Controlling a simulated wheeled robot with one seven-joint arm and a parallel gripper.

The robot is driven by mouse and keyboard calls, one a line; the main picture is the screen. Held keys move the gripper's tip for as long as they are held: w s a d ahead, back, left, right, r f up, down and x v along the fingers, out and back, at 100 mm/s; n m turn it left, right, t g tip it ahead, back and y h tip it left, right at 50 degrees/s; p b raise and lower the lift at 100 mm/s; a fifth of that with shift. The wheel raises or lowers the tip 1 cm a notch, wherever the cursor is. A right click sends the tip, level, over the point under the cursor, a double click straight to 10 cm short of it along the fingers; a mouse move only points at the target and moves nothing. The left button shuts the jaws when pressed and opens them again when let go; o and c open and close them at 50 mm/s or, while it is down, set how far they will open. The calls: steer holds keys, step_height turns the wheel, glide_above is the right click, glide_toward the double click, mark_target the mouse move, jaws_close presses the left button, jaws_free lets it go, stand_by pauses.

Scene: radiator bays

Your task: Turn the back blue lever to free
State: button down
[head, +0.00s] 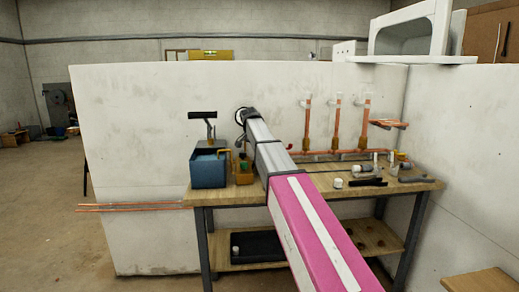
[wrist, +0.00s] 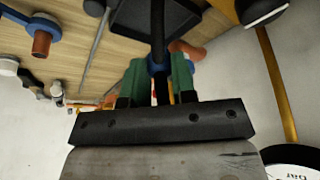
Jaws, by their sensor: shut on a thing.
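In the wrist view, my gripper (wrist: 158,66) has its green fingers shut on a small blue part with a dark stem, which I take to be a blue lever (wrist: 156,67). A dark bar runs up from it, and the fingers hide much of the part, so its angle is unclear. A second blue fitting (wrist: 38,20) with a copper end shows at the upper left, apart from the gripper. In the head view, my arm covers the gripped part; I cannot tell from there which lever is held.
A workbench (head: 320,182) stands against the white wall (head: 150,130). It holds a blue bin (head: 208,170), a black-topped stand (head: 203,115) and small loose parts. Copper pipes (head: 336,125) rise at the wall. A white box (head: 412,35) sits on a shelf above. Copper rods (head: 130,207) stick out left.

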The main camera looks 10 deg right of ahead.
stand_by(0.6)
steer(key=c, duration=0.9)
jaws_free()
steer(key=shift+a, duration=0.1)
steer(key=shift+c, duration=0.2)
steer(key=shift+r, duration=0.1)
steer(key=v, duration=1)
steer(key=shift+r, duration=0.3)
steer(key=shift+s+a, duration=0.1)
